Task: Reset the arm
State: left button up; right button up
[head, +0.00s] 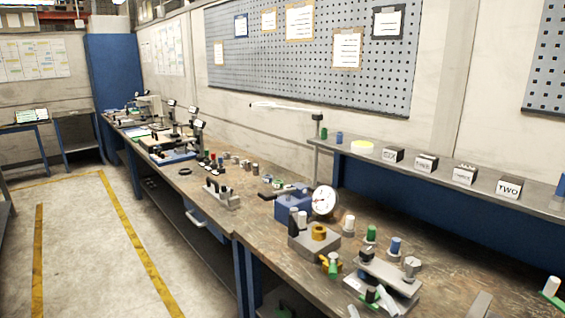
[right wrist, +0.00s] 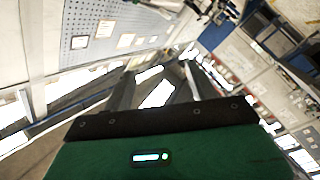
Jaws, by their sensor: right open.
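A slim white arm (head: 285,107) extends to the left from the top of a thin grey upright post (head: 316,160) at the back of the workbench, beside the shelf. The post's foot is hidden behind the things on the bench. My right gripper (right wrist: 156,88) shows in the right wrist view with its dark fingers apart and nothing clearly between them. I cannot make it out with certainty in the head view. My left gripper is not in view.
The bench (head: 440,245) holds a round dial gauge (head: 323,200), a blue block (head: 291,207), a grey block with a brass ring (head: 318,233), and several coloured pegs. A shelf (head: 440,178) with labelled blocks runs along the wall. The floor aisle (head: 90,255) is clear.

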jog(key=s+d+f+m+g+h, duration=0.2)
jog(key=s+d+f+m+g, duration=0.15)
jog(key=s+f, duration=0.35)
jog(key=s+d+f+m+g+h, duration=0.25)
jog(key=s+f+g, duration=0.25)
jog(key=f, duration=0.4)
jog(key=s+a+f+m+g+y, duration=0.1)
jog(key=s+f+g, duration=0.25)
jog(key=s, duration=0.35)
jog(key=s+f+m+g, duration=0.1)
jog(key=s+f+g, duration=0.25)
jog(key=s, duration=0.45)
notch_tip(320, 180, down, 30)
jog(key=f+g, duration=0.1)
jog(key=g, duration=0.1)
jog(key=s+d+f, duration=0.3)
jog(key=s+f, duration=1.6)
jog(key=shift+s+d+f+g, duration=0.15)
jog(key=shift+s+f+g, duration=0.05)
jog(key=shift+s+g, duration=0.15)
jog(key=shift+o, duration=0.4)
